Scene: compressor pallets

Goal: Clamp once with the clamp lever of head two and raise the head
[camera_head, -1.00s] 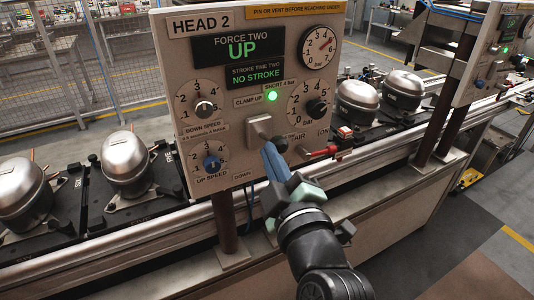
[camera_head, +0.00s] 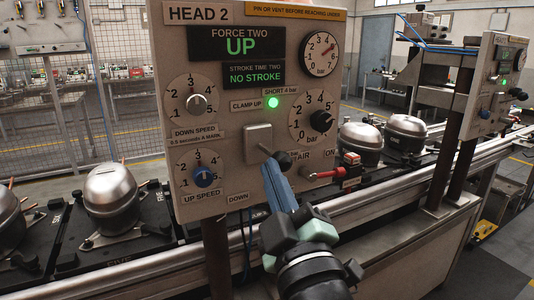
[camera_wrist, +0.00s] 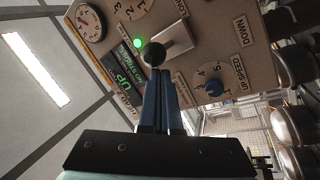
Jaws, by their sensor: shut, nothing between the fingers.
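The head two panel (camera_head: 180,60) faces me, with a force display (camera_head: 241,47) reading UP and a stroke display (camera_head: 255,75) reading NO STROKE. The green lamp (camera_head: 273,102) by CLAMP UP is lit. The clamp lever comes out of a square metal plate (camera_head: 258,138) and ends in a black knob (camera_head: 284,159). The knob also shows in the wrist view (camera_wrist: 153,54). My gripper (camera_head: 268,166) has blue fingers, shut and empty, with their tips close beside the knob. In the wrist view the fingertips (camera_wrist: 158,76) lie just below the knob; contact cannot be told.
A red air valve handle (camera_head: 325,174) sticks out right of the lever. Knobs for down speed (camera_head: 196,103), up speed (camera_head: 204,177) and pressure (camera_head: 321,121) surround it. Compressors (camera_head: 110,192) stand on pallets along the conveyor (camera_head: 150,270). Another head's panel (camera_head: 490,85) stands at right.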

